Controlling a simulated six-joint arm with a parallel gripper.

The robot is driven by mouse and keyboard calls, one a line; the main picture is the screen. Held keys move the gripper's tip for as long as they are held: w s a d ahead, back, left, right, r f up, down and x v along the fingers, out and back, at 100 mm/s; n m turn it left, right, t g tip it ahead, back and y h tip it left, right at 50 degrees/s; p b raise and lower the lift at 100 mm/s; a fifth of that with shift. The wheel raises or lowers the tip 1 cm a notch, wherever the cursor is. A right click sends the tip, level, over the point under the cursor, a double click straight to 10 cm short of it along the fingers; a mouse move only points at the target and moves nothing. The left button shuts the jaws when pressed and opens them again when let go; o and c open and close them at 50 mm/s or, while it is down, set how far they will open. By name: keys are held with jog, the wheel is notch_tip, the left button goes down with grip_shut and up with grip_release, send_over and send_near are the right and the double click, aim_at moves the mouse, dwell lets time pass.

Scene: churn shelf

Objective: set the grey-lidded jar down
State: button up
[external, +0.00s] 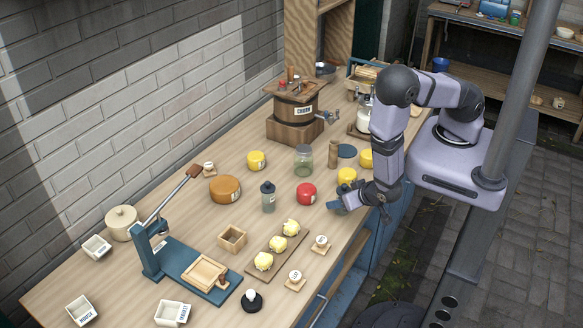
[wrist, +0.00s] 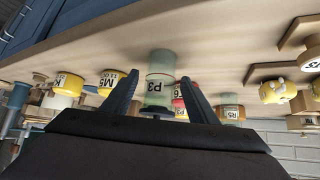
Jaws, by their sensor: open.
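My gripper is open, with one finger on each side of the jar. In the external view my gripper (external: 362,206) is low over the counter's right edge. There the jar is mostly hidden by the gripper.
A yellow tub (external: 347,176) and a red tub (external: 306,194) stand close by. A clear jar (external: 303,160), a dark-lidded bottle (external: 268,197) and a board of yellow mounds (external: 262,274) are farther off. The counter's front edge is close to my gripper.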

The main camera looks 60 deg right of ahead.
aim_at(345, 190)
jog(key=c, duration=1.3)
jog(key=shift+r, duration=0.15)
jog(key=shift+r+p, duration=0.95)
jog(key=shift+p, duration=0.1)
jog(key=shift+r+p, duration=0.85)
jog(key=s+a, duration=0.3)
jog(key=s, duration=0.2)
jog(key=s+a, duration=0.2)
jog(key=s, duration=0.3)
jog(key=s+a, duration=0.3)
jog(key=s, duration=0.2)
jog(key=shift+s+a+f, duration=0.15)
jog(key=shift+s+a, duration=0.15)
jog(key=shift+s, duration=0.1)
